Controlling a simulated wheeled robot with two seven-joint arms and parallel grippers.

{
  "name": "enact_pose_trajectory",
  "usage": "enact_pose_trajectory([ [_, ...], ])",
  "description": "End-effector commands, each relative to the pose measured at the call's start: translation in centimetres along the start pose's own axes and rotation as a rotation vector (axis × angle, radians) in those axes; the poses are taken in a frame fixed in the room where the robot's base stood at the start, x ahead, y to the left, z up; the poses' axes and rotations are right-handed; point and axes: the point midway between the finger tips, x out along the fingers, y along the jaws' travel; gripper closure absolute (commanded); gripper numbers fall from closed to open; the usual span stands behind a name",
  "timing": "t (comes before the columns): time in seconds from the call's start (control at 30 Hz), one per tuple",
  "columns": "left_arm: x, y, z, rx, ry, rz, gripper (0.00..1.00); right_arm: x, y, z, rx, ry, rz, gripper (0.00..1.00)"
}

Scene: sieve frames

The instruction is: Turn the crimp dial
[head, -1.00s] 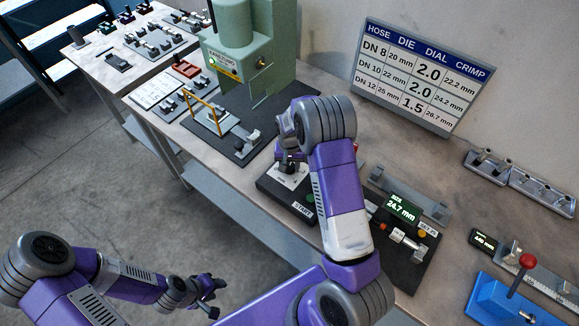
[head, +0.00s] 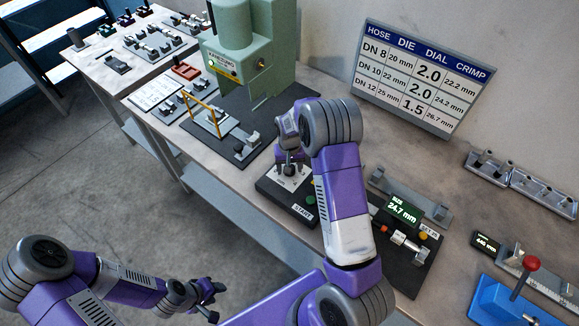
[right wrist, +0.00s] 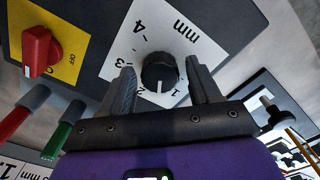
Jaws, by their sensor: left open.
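The crimp dial is a black round knob (right wrist: 160,72) with a white pointer line, on a white plate (right wrist: 118,62) marked in mm. The line points down between the marks 1 and 2. My right gripper (right wrist: 160,66) has a dark finger on each side of the knob, with gaps showing, so it looks open around it. In the head view my right arm reaches down to the white dial plate (head: 288,181) on the dark control box (head: 272,190), and the knob is largely hidden. My left gripper (head: 206,297) is open and empty, low over the floor side.
A red switch (right wrist: 40,52) on a yellow plate is beside the dial. A green START button (head: 310,199) is on the box. A green press (head: 240,50) stands behind. A gauge display (head: 403,211) reads 24.7 mm. A chart (head: 423,75) leans against the wall.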

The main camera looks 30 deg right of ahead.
Motion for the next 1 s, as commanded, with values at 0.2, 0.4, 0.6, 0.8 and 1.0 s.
enact_pose_trajectory([
  [0.2,0.0,0.0,0.0,0.000,0.000,0.000,0.57,0.1,0.0,0.1,0.000,-0.002,0.001,0.31],
  [0.4,0.1,0.0,0.0,0.000,0.000,0.000,0.57,-0.8,0.0,0.0,0.000,0.000,0.000,0.31],
  [0.6,0.2,-0.1,0.0,0.000,0.000,0.000,0.57,-4.1,0.0,0.0,0.000,0.002,-0.001,0.31],
  [0.8,0.2,-0.1,0.0,0.000,0.000,0.000,0.57,-6.8,0.0,0.0,0.000,0.001,0.000,0.31],
  [1.0,0.2,-0.1,0.0,0.000,0.000,0.000,0.57,-7.6,0.0,0.0,0.000,-0.002,0.001,0.31],
])
